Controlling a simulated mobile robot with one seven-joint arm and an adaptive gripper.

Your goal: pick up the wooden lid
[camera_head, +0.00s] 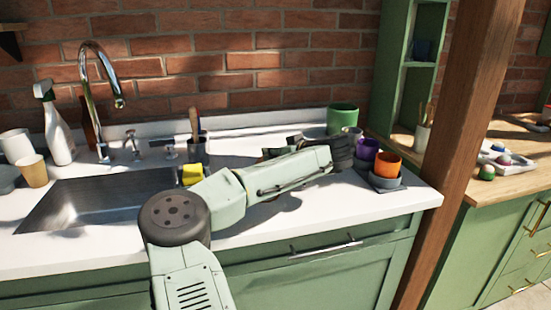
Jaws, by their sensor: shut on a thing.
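My arm reaches across the front of the white counter, and its forearm hides part of the worktop. My gripper (280,151) shows only as dark parts just behind and above the forearm, over the counter right of the sink. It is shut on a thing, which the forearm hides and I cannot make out. I cannot pick out a wooden lid anywhere in this view.
The sink (95,204) and chrome tap (88,85) are on the left. A green pot (342,119), a purple cup (368,149) and an orange cup (387,163) stand at the right. A wooden post (452,130) rises beyond the counter's right end.

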